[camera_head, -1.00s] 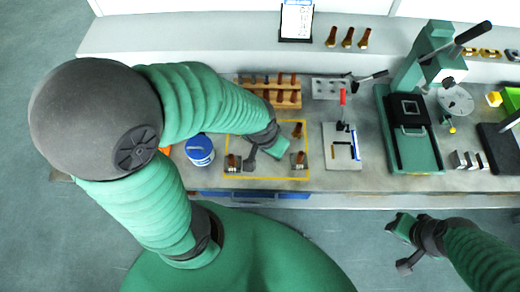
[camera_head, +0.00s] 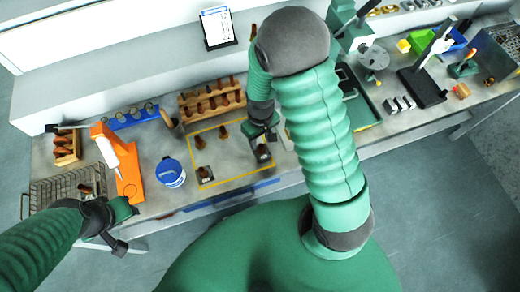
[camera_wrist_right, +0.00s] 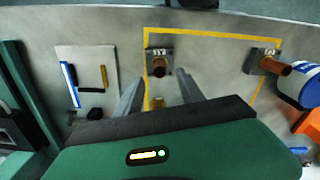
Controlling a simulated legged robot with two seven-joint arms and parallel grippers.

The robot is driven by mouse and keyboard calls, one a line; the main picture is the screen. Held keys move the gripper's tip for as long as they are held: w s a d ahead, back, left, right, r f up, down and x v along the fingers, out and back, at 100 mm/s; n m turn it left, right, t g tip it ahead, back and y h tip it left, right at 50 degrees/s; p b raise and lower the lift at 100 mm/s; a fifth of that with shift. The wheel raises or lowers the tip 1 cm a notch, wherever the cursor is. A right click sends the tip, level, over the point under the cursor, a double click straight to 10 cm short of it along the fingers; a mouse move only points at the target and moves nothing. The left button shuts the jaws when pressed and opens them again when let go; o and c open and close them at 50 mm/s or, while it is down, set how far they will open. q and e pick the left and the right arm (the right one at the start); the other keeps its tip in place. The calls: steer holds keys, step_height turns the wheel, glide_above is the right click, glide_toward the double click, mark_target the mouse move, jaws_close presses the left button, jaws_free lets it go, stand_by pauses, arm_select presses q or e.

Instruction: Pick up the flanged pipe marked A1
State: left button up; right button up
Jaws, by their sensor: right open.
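Brown flanged pipes stand in a yellow-outlined area. One pipe (camera_head: 262,149) stands on a small grey block near the right edge. Another (camera_head: 205,172) stands on a block at the near left, and two more (camera_head: 200,143) (camera_head: 222,131) stand farther back. My right gripper (camera_head: 264,128) is just beyond the right-hand pipe. In the right wrist view its open fingers (camera_wrist_right: 158,88) point toward that pipe (camera_wrist_right: 158,67). A yellowish-brown piece (camera_wrist_right: 157,101) shows between the fingers, partly hidden. The block labels are too small to read surely. My left gripper (camera_head: 112,225) is at the lower left, its jaws unclear.
A wooden rack (camera_head: 212,102) with pipes stands behind the outlined area. A blue-and-white tub (camera_head: 170,174) and an orange stand (camera_head: 125,170) are left of it. A wire basket (camera_head: 60,190) is farther left. A pale tool board (camera_wrist_right: 88,80) lies beside the area.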

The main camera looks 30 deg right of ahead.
mark_target(261, 145)
steer(key=shift+a+f, duration=0.1)
steer(key=shift+f, duration=0.3)
steer(key=f, duration=0.1)
steer(key=f+p, duration=0.1)
steer(key=f, duration=0.2)
steer(key=shift+s, duration=0.3)
steer(key=shift+f, duration=0.4)
jaws_close()
steer(key=shift+w, duration=0.1)
